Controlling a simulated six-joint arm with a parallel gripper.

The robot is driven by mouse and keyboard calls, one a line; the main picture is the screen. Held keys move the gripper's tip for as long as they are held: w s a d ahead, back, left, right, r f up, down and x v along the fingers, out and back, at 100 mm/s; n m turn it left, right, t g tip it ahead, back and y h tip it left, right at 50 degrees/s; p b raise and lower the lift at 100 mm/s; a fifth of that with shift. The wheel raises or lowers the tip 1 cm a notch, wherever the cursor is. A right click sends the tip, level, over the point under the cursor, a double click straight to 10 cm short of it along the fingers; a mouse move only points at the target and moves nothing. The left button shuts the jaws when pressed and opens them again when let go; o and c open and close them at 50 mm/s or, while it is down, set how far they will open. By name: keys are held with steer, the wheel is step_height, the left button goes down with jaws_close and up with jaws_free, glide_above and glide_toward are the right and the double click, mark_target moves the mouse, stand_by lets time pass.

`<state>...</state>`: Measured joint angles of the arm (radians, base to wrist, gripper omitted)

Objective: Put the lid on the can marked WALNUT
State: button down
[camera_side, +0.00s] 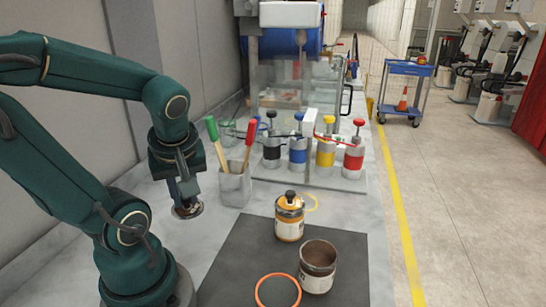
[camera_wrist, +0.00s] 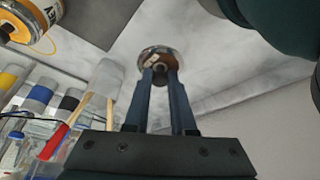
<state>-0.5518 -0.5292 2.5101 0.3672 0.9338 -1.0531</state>
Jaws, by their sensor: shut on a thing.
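My gripper (camera_side: 184,196) is shut on the knob of a round metal lid (camera_side: 187,210) and holds it on the left side of the bench; its height above the top is hard to tell. In the wrist view the lid (camera_wrist: 158,54) shows brown and silver beyond the fingers (camera_wrist: 160,73). A can (camera_wrist: 33,20) in the wrist view shows letters ending in "EY". I cannot read WALNUT anywhere.
An orange ring (camera_side: 278,275) lies on the dark mat (camera_side: 240,265), and a yellow ring (camera_side: 315,201) lies by the lidded can. A grey pot (camera_side: 235,188) with red- and green-handled tools stands near my gripper. Several pump bottles (camera_side: 297,148) stand behind.

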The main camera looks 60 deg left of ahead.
steer(key=shift+s+a+r, duration=0.2)
steer(key=shift+a+r, duration=0.05)
steer(key=shift+a, duration=0.1)
steer(key=shift+r, duration=0.1)
steer(key=w+d+r+m+t+h, duration=0.1)
steer(key=w+d+r+m+t, duration=0.15)
steer(key=w+d+m, duration=0.45)
steer(key=w+d+r+m+t+h, duration=0.1)
steer(key=w+d+r+m+h, duration=0.15)
steer(key=w+d+m, duration=0.45)
steer(key=w+d+f+m, duration=0.1)
steer(key=w+d, duration=0.1)
steer(key=d, duration=0.4)
step_height(320, 180, down, 6)
steer(key=shift+a+f, duration=0.2)
steer(key=shift+a, duration=0.1)
steer(key=shift+f+t+h, duration=0.2)
steer(key=shift+t+h, duration=0.05)
stand_by(1.3)
